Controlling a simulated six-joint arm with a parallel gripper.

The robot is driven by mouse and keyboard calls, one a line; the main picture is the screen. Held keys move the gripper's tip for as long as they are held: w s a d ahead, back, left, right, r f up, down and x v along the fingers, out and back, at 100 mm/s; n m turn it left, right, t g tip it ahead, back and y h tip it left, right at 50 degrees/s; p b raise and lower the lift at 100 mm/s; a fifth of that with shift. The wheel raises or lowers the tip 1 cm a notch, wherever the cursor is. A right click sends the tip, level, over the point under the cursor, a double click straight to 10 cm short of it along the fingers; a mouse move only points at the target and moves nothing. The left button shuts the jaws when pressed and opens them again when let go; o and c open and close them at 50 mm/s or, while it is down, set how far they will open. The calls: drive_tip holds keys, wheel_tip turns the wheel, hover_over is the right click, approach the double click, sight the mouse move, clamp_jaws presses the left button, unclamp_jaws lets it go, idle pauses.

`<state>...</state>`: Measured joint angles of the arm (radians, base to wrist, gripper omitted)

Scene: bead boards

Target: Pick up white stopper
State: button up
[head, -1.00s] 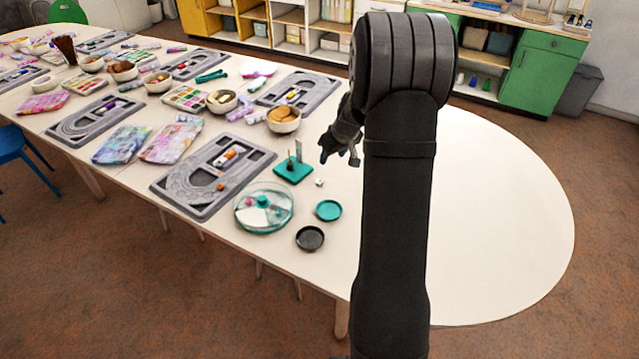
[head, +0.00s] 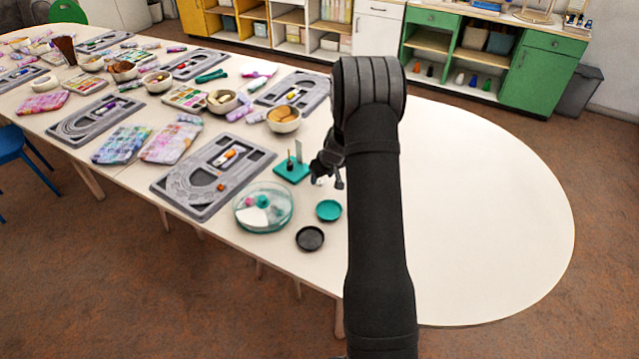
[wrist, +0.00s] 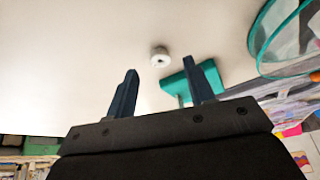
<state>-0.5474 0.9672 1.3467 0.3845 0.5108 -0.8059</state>
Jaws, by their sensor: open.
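The white stopper (wrist: 160,57) is a small round white piece with a dark hole, on the pale table in the wrist view. It lies beyond my open fingertips, roughly between them in the picture, with nothing held. In the head view my gripper (head: 329,178) hangs over it and hides most of it; only a bit of white shows. In the wrist view my two dark fingers (wrist: 171,68) are spread wide. I cannot tell how high they are above the table.
A teal stand (head: 291,170) with upright pins is close left of my gripper. A clear-lidded round box (head: 263,226), a teal dish (head: 328,210) and a dark dish (head: 310,238) lie nearer. A grey bead board (head: 180,190) is further left. The table's right end is clear.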

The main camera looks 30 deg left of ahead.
sight(320, 183)
drive_tip(key=shift+x, duration=1.45)
drive_tip(key=c, duration=1)
drive_tip(key=shift+c, duration=0.2)
drive_tip(key=shift+r, duration=0.15)
